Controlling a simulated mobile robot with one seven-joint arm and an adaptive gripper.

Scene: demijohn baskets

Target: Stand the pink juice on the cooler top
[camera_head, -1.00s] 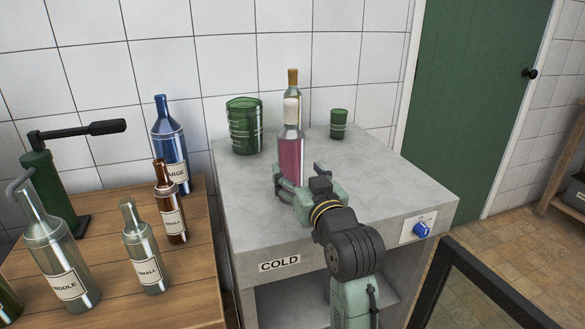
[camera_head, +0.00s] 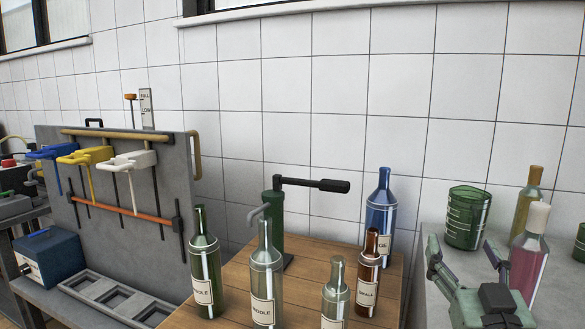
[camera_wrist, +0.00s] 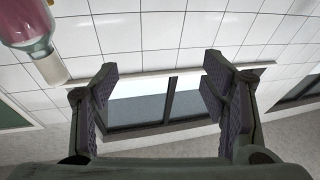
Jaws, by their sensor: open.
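The pink juice (camera_head: 528,258) is a clear bottle with pink liquid and a pale cap. It stands upright on the grey cooler top (camera_head: 424,283) at the right of the head view. It also shows in the wrist view (camera_wrist: 24,27), at the upper left corner, outside the jaws. My gripper (camera_head: 468,255) is open and empty, just left of the bottle and apart from it. Between its fingers the wrist view shows only wall and window. The cooler's front and right side are out of the head view.
A green glass container (camera_head: 468,218) and a yellowish bottle (camera_head: 526,205) stand behind on the cooler. The wooden table (camera_head: 235,300) to the left carries several bottles, including a blue one (camera_head: 381,212), and a green corking device (camera_head: 273,225). A grey rack (camera_head: 170,190) with coloured handles is farther left.

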